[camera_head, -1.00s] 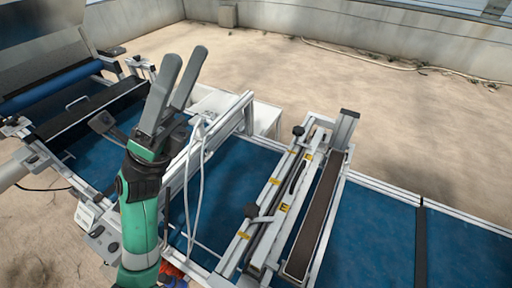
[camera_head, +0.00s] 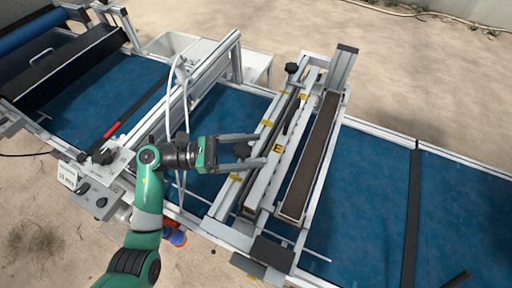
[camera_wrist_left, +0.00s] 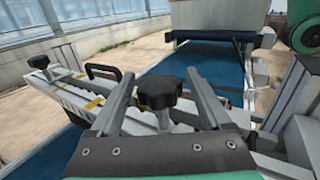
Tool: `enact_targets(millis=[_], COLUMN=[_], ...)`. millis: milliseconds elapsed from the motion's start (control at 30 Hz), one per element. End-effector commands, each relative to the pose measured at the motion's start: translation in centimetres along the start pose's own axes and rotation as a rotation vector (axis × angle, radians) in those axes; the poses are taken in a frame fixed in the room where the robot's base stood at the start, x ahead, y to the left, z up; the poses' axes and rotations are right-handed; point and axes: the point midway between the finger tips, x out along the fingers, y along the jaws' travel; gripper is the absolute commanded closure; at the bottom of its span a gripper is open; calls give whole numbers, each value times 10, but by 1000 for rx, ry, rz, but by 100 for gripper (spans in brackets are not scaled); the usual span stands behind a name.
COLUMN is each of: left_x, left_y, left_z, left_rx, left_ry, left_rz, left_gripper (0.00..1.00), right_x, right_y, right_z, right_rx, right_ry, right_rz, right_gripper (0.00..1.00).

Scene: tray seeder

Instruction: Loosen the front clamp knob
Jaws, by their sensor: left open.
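The front clamp knob (camera_wrist_left: 158,92) is black and lobed on a metal stem, and stands upright in the left wrist view. My left gripper (camera_head: 262,150) is open, its two grey fingers reaching right over the near part of the clamp rail. In the left wrist view its fingers (camera_wrist_left: 160,74) lie on either side of the knob, with visible gaps. In the head view the knob (camera_head: 242,150) shows only as a small dark shape between the fingers. The rear knob (camera_head: 291,68) stands at the far end of the rail.
A long dark-filled trough (camera_head: 312,155) runs beside the rail with its yellow labels. A metal crossbar frame (camera_head: 205,75) with white tubing stands left of it. Blue belt (camera_head: 365,180) lies to the right. A control box (camera_head: 98,198) sits at the near left.

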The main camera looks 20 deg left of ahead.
Motion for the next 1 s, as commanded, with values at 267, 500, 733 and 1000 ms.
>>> enact_targets(millis=[267, 500, 733, 1000], left_x=[17, 16, 16, 16], left_y=[0, 0, 0, 0], left_z=[0, 0, 0, 1], left_rx=[1, 1, 0, 0], left_ry=[-1, -1, -1, -1], left_rz=[2, 2, 1, 5], left_gripper=[19, 39, 80, 100], right_x=[0, 0, 0, 1], right_y=[0, 0, 0, 0], right_z=[0, 0, 0, 0], right_rx=[0, 0, 0, 0], right_ry=[0, 0, 0, 0], right_rz=[0, 0, 0, 0], right_gripper=[100, 100, 100, 100])
